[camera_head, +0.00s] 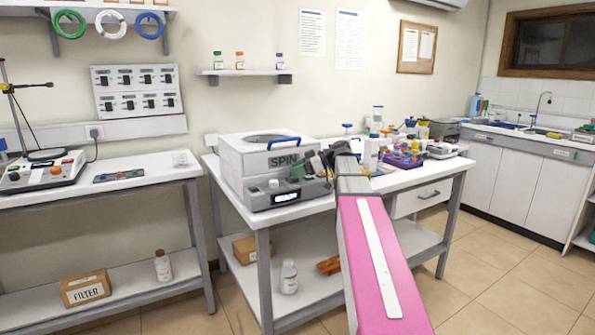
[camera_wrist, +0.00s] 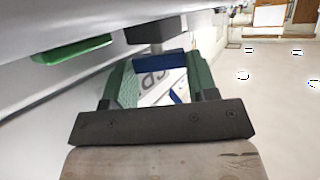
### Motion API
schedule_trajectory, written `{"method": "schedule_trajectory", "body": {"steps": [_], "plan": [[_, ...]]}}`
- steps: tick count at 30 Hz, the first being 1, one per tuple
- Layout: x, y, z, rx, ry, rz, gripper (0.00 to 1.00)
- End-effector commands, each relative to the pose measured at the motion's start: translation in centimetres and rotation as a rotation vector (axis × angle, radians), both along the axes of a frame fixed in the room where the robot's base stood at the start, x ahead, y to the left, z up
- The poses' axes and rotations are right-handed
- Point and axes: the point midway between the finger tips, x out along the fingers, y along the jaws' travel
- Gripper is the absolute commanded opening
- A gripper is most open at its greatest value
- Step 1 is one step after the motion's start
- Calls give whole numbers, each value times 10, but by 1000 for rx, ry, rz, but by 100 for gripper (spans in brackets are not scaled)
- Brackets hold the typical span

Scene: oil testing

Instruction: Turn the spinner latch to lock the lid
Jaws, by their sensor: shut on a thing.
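The spinner (camera_head: 258,168) is a white boxy machine marked SPIN on the left part of the middle table. Its lid (camera_head: 240,139) is down, with a blue handle (camera_head: 285,140) on top. My gripper (camera_head: 312,165) is at the front right of the spinner, beside the SPIN lettering, and hides the latch in the head view. Whether the latch is turned cannot be told.
A display and a knob are on the spinner's front panel (camera_head: 285,197). Bottles, a purple rack (camera_head: 403,158) and other lab items crowd the table right of my arm. A second table (camera_head: 100,184) stands left, across a gap. The floor at the right is clear.

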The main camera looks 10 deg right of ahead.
Motion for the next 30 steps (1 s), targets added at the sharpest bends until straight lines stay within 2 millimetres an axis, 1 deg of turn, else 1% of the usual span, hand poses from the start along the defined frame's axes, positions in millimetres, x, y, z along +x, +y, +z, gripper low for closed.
{"method": "schedule_trajectory", "body": {"steps": [5,11,30], "plan": [[-2,0,0,0,-1,-36,29],[-7,2,0,-1,0,-145,29],[-16,9,0,0,-2,-723,29]]}}
